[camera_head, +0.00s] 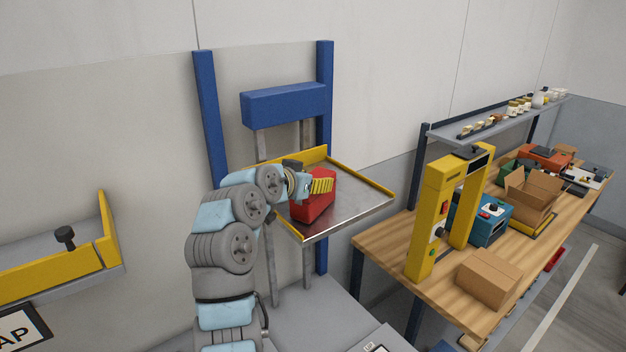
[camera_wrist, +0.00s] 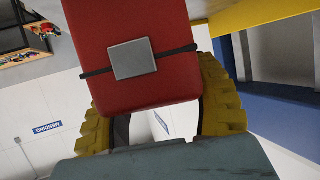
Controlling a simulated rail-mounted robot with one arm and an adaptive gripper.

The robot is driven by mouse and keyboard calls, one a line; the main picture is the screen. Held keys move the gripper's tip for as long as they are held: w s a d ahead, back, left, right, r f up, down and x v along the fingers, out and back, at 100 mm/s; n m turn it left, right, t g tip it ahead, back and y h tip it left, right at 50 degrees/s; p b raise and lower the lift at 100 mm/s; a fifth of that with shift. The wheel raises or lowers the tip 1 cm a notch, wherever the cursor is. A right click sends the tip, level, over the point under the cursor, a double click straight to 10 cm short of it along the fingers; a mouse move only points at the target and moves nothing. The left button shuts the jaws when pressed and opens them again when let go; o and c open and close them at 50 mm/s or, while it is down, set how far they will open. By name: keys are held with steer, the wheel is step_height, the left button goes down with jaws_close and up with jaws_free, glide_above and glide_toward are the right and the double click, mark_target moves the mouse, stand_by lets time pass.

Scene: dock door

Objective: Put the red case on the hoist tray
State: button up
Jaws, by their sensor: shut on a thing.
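The red case (camera_head: 313,205) is at the hoist tray (camera_head: 352,207), over its metal floor in the head view. The tray has yellow rims at its back and right side. My gripper (camera_head: 321,185) has yellow ribbed fingers and is shut on the upper part of the case. In the wrist view the red case (camera_wrist: 135,50) fills the top middle, with a grey plate and a dark strap on its face. My gripper's yellow fingers (camera_wrist: 165,105) flank it on both sides. I cannot tell whether the case rests on the tray or hangs just above it.
A blue hoist frame (camera_head: 285,104) stands behind the tray. To the right is a wooden bench (camera_head: 400,235) with a yellow arch (camera_head: 432,218), a teal device (camera_head: 488,222) and cardboard boxes (camera_head: 490,278). A yellow-edged shelf (camera_head: 50,265) is at left. The tray's right part is clear.

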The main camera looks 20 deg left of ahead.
steer(key=shift+f, duration=0.1)
steer(key=o, duration=1.2)
steer(key=shift+o, duration=0.2)
steer(key=shift+r, duration=0.2)
steer(key=b+v, duration=0.2)
steer(key=v, duration=1)
steer(key=shift+f, duration=0.1)
